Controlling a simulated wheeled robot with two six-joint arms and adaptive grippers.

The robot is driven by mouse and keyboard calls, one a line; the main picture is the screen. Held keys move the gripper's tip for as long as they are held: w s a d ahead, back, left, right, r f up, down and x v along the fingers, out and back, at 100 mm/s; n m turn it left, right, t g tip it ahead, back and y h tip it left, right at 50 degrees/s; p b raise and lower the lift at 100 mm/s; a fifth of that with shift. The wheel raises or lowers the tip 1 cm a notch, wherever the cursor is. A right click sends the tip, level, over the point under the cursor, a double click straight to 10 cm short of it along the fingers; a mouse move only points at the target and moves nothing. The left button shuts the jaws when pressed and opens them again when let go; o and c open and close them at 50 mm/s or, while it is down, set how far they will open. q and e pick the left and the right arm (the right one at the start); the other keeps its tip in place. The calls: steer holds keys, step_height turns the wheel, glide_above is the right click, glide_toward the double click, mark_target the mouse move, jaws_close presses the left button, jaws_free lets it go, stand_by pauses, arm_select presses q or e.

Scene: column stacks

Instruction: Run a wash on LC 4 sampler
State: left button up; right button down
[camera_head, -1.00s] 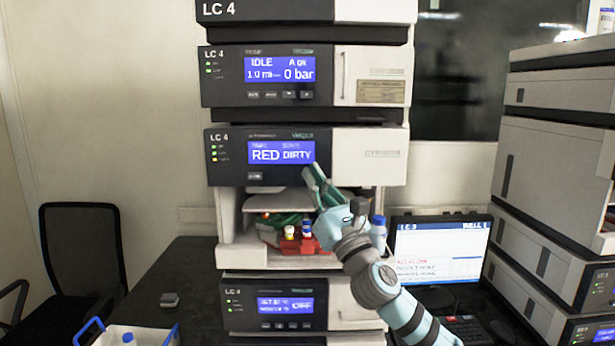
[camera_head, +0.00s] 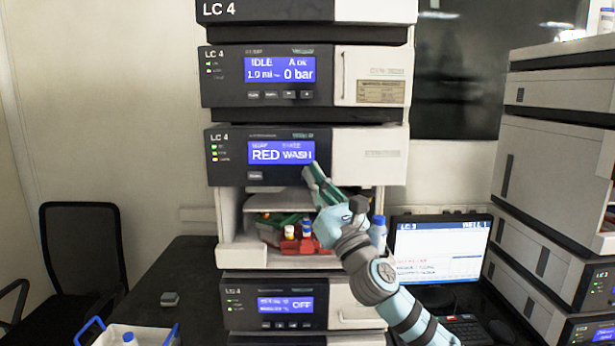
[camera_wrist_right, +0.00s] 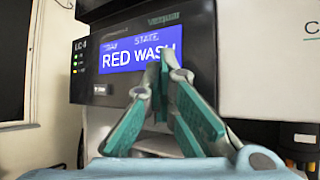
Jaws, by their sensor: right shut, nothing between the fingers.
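The LC 4 sampler (camera_head: 230,172) is the module in the middle of the stack. Its blue display (camera_head: 281,152) reads RED and WASH; the right wrist view shows the same display (camera_wrist_right: 128,57) with RED WASH. One button (camera_head: 255,175) sits below the display at its left. My right gripper (camera_head: 308,172) is shut and empty, its green fingertips close in front of the panel's lower right; touching or apart I cannot tell. In the right wrist view the fingers (camera_wrist_right: 163,70) cover part of the display's right side. My left gripper is not in view.
Below the panel an open bay holds a red tray (camera_head: 303,246) with small vials. The pump module (camera_head: 225,75) above reads IDLE and 0 bar. A monitor (camera_head: 440,250) stands right of the stack, a white bin (camera_head: 130,338) at the lower left.

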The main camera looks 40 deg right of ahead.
steer(key=shift+s+a, duration=0.45)
steer(key=shift+s, duration=0.2)
steer(key=shift+a, duration=0.1)
steer(key=s+a, duration=0.1)
steer(key=s, duration=0.1)
steer(key=s+a, duration=0.2)
stand_by(0.9)
